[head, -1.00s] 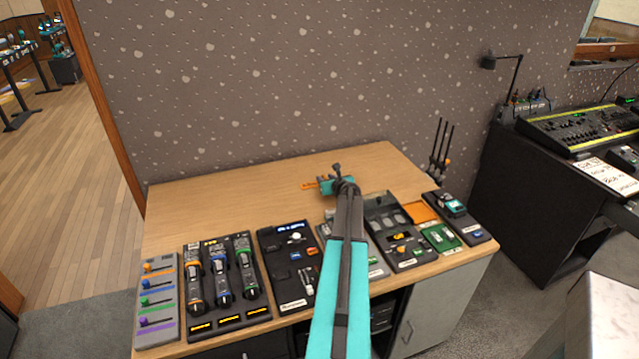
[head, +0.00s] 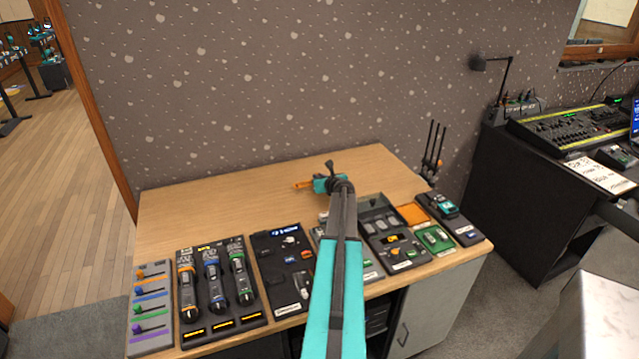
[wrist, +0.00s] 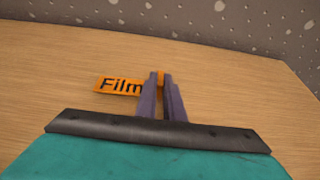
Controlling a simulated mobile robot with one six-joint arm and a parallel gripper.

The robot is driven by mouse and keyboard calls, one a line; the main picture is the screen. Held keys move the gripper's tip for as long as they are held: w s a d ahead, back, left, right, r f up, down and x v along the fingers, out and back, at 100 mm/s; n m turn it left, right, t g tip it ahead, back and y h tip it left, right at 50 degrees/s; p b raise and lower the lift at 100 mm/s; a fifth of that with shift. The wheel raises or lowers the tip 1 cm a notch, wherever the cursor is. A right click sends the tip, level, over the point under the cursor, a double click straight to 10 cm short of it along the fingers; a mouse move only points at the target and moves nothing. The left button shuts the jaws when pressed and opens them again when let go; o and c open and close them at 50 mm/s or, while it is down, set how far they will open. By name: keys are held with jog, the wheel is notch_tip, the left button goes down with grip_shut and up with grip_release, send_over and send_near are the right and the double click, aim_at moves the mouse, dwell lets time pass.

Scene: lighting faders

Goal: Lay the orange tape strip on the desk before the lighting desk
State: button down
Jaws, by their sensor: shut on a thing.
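The orange tape strip (wrist: 118,86) carries the dark word "Film". In the wrist view my gripper (wrist: 160,78) is shut on its right end, and the strip sticks out to the left over the wood top. In the head view the strip (head: 302,185) is a small orange piece left of my teal gripper (head: 314,184), above the back middle of the wooden counter (head: 230,190). Whether it touches the wood I cannot tell. The lighting desk seems to be the black console with yellow edges (head: 565,128) on the black table at the right.
Several control panels line the counter's front, including one with coloured sliders (head: 150,305). My arm hides part of the middle ones. A black upright holder (head: 432,155) stands at the counter's right. A white sign (head: 600,172) lies before the console. The counter's back left is bare.

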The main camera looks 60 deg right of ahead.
jog(key=shift+r, duration=0.75)
jog(key=s+a+b, duration=0.1)
jog(key=s+a, duration=0.2)
jog(key=s, duration=0.1)
jog(key=s+a+b, duration=0.1)
jog(key=s+a, duration=0.3)
jog(key=s+a+r+b, duration=0.1)
jog(key=s+a, duration=0.2)
jog(key=s, duration=0.1)
jog(key=shift+s+a+r, duration=0.1)
jog(key=shift+s+a, duration=0.05)
